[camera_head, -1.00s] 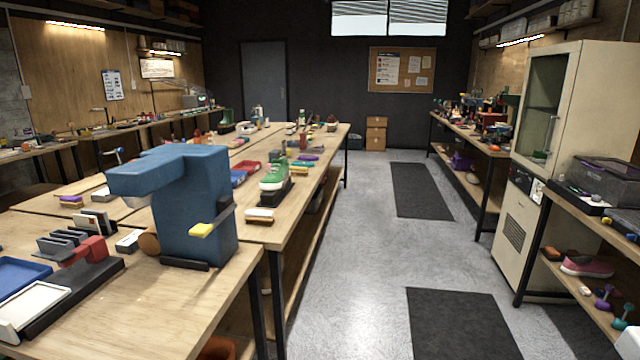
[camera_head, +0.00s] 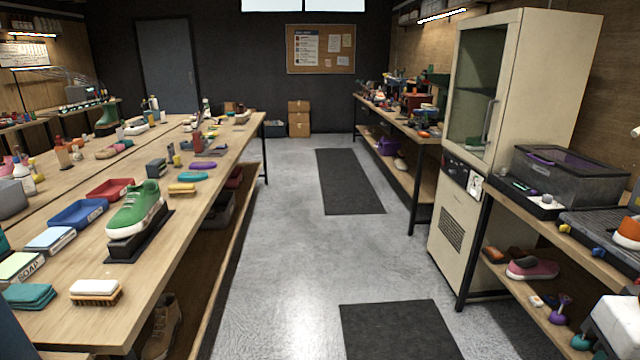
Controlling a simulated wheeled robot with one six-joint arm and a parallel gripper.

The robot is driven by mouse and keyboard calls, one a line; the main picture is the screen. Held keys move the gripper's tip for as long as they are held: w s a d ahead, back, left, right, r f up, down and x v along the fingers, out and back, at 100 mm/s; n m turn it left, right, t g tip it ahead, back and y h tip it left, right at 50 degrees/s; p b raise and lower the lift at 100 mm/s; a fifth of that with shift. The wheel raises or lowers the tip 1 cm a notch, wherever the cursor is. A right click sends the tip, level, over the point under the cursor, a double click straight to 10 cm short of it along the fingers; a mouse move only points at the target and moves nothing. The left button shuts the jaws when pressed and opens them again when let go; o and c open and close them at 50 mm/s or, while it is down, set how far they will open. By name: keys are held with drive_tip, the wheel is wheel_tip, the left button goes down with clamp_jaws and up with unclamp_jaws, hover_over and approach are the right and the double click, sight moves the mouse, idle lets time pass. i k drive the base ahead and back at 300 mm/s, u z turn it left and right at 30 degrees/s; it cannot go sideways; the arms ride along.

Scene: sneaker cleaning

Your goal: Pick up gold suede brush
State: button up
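A small gold-yellow brush-like block (camera_head: 183,188) lies on the long wooden table (camera_head: 190,222), right of the green sneaker and near the table's right edge. It looks like the gold suede brush, but it is too small to be sure. A larger brush with a white top and brown bristles (camera_head: 95,291) lies nearer, at the table's front right.
The green sneaker (camera_head: 134,212) stands on a dark stand. A purple brush-like item (camera_head: 202,166) and blue tray (camera_head: 78,214) are nearby. The grey aisle floor (camera_head: 270,270) is open, with dark mats (camera_head: 348,180). A cream cabinet (camera_head: 500,140) and shelving stand right.

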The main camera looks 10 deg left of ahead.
sight(184, 190)
drive_tip(key=z, duration=0.05)
drive_tip(key=i, duration=1.95)
drive_tip(key=u, duration=0.85)
drive_tip(key=i, duration=1.85)
drive_tip(key=u, duration=1.2)
drive_tip(key=i, duration=0.6)
drive_tip(key=u, duration=0.25)
